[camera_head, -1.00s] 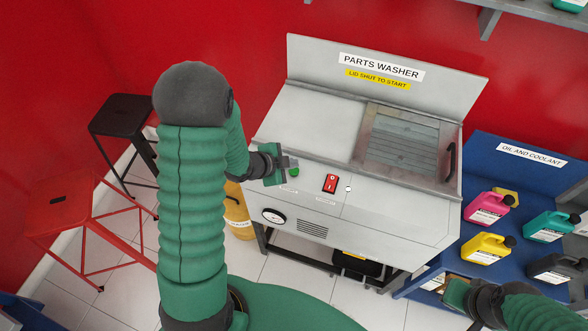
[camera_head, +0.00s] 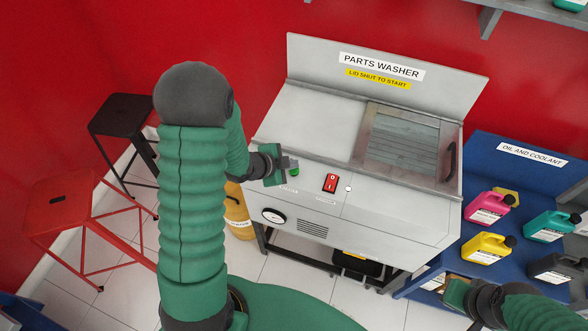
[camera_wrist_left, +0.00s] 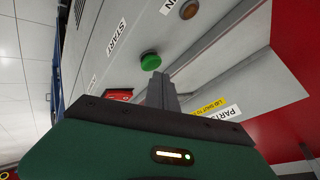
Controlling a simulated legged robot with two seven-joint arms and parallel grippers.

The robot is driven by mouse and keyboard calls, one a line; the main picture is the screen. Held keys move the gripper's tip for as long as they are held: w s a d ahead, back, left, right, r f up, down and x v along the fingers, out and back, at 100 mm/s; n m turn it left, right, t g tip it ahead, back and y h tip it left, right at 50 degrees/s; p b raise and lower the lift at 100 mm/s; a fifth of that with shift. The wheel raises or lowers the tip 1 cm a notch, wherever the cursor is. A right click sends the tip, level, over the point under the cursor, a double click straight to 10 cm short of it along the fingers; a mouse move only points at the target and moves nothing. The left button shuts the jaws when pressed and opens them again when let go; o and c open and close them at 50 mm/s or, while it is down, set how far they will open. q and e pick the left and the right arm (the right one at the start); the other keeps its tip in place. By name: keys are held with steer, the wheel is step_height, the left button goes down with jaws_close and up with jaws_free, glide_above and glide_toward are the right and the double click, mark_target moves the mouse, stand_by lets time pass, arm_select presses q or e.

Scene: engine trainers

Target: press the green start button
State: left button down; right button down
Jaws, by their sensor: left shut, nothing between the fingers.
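The green start button (camera_head: 295,171) is a small round button on the sloped front panel of the grey parts washer (camera_head: 385,222). In the left wrist view the button (camera_wrist_left: 150,61) sits beside the START label (camera_wrist_left: 116,38). My left gripper (camera_head: 291,164) is shut and empty, right at the button, and partly covers it in the head view. In the left wrist view the shut fingertips (camera_wrist_left: 160,80) appear just below the button; I cannot tell whether they touch. The washer's windowed lid (camera_head: 400,148) lies shut. My right gripper (camera_head: 456,293) is at the lower right, away from the washer.
A red rocker switch (camera_head: 330,183) is right of the button and a gauge (camera_head: 273,216) is below it. A blue oil and coolant stand (camera_head: 515,165) with several jugs is on the right. Red (camera_head: 62,195) and black (camera_head: 122,117) stools stand on the left.

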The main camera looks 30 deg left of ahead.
mark_target(291, 171)
arm_select(q)
steer(key=shift+f+b, duration=0.4)
steer(key=shift+f, duration=0.25)
stand_by(0.5)
stand_by(0.4)
steer(key=shift+r+p, duration=0.85)
steer(key=shift+r, duration=0.05)
step_height(291, 171, up, 5)
steer(key=p, duration=0.5)
steer(key=shift+r, duration=0.1)
